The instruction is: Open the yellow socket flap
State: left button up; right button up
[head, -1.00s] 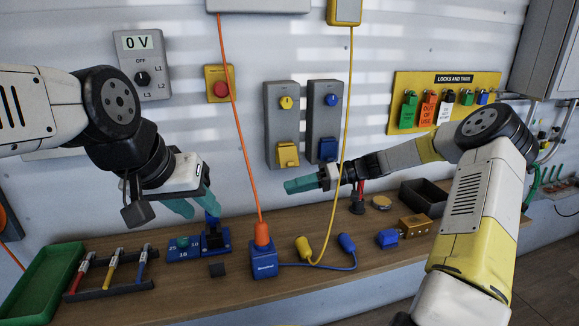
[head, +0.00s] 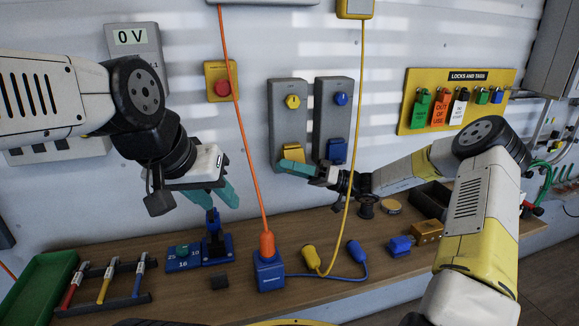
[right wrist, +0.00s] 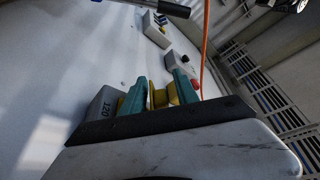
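The yellow socket flap (head: 291,153) is at the bottom of the left grey socket box (head: 287,121) on the wall, below a round yellow knob (head: 292,101). It looks closed. My right gripper (head: 297,168) is at the flap's lower edge in the head view, its teal fingers partly covering it. In the right wrist view, the fingers (right wrist: 160,92) are apart, with yellow parts between them; whether they touch the flap I cannot tell.
A second socket box (head: 334,119) with a blue flap (head: 337,151) is close on the right. A yellow cable (head: 356,120) hangs in front of my right forearm. An orange cable (head: 243,140) hangs left of the sockets. The bench (head: 200,295) below carries several items.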

jog(key=shift+a, duration=0.1)
grip_shut()
jog(key=shift+s+r+m, duration=0.1)
jog(key=shift+m, duration=0.2)
jog(key=r+m+h, duration=0.2)
jog(key=m, duration=0.4)
jog(key=r+m+t+h, duration=0.1)
jog(key=r+m+h, duration=0.1)
jog(key=m, duration=0.4)
jog(key=r+m+h, duration=0.2)
jog(key=r+m, duration=0.2)
jog(key=m, duration=0.2)
jog(key=shift+w+a+t, duration=0.1)
jog(key=shift+w+t, duration=0.25)
jog(key=shift+t, duration=0.05)
jog(key=shift+w+a+r+m+g+h, duration=0.1)
jog(key=shift+w+r+m+g+h, duration=0.15)
jog(key=shift+m, duration=0.35)
jog(key=shift+w+a+r+m+g+h, duration=0.1)
jog(key=shift+w+m+g+h, duration=0.2)
jog(key=shift+m, duration=0.3)
